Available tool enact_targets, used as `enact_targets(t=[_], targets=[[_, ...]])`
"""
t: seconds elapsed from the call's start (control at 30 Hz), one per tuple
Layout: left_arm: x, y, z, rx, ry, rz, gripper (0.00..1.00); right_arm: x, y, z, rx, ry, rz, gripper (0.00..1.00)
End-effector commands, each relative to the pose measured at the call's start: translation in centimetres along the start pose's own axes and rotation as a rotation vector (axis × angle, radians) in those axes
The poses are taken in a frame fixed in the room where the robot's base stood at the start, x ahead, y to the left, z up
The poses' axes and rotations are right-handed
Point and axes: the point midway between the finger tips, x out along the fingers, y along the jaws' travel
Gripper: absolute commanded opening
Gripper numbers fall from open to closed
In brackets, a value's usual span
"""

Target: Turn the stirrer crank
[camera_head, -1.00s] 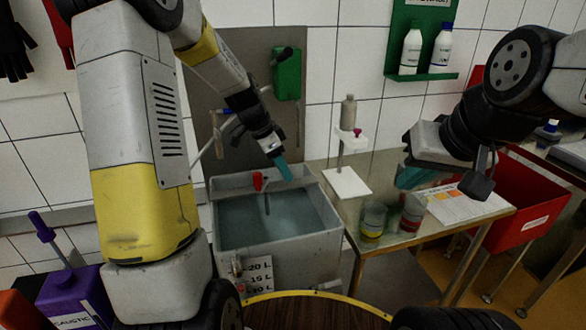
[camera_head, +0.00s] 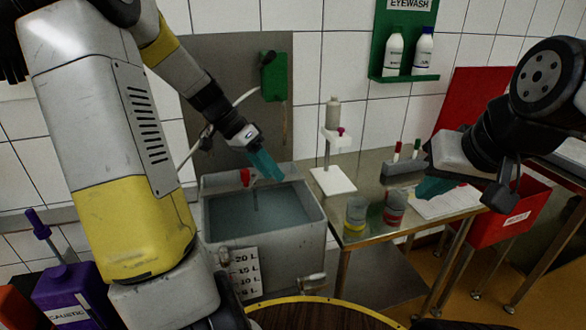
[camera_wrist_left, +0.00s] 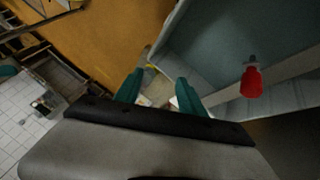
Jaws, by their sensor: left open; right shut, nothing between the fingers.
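A red crank handle (camera_head: 245,177) stands on the rim of the grey tank (camera_head: 318,215). A thin rod runs down from it into the tank's liquid. My left gripper (camera_head: 266,166) is above the tank, just right of the handle, apart from it. In the left wrist view its green fingers (camera_wrist_left: 160,92) are spread with nothing between them. The red handle (camera_wrist_left: 251,82) is there to the right of the fingers, outside them. My right gripper (camera_head: 436,188) is shut and empty over the steel table.
The steel table (camera_head: 372,175) right of the tank carries a white stand (camera_head: 333,180), two jars (camera_head: 355,213) and a pen holder (camera_head: 404,172). A green box (camera_head: 273,77) hangs on the wall behind the tank. A red crate (camera_head: 510,215) is at right.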

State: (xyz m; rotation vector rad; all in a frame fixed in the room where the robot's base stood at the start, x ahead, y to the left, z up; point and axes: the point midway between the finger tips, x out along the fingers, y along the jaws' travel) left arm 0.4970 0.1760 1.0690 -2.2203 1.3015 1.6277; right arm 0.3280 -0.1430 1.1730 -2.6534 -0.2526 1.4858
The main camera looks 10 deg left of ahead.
Motion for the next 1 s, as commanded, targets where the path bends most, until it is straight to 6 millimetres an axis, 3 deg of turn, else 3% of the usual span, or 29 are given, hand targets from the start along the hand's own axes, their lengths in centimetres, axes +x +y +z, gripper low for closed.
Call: enact_targets(t=[0.47,0.7,1.0], targets=[[-0.2,0.3,0.6,-0.043,0.020,0.026,0.47,0.0,0.0,0.0,0.000,0.000,0.000,0.00],[0.1,0.3,0.0,0.074,-0.087,0.015,0.00,0.0,0.0,0.0,0.000,0.000,0.000,0.00],[-1.1,-2.1,-3.4,0.491,-0.545,-0.133,0.00,0.0,0.0,0.0,0.000,0.000,0.000,0.00]])
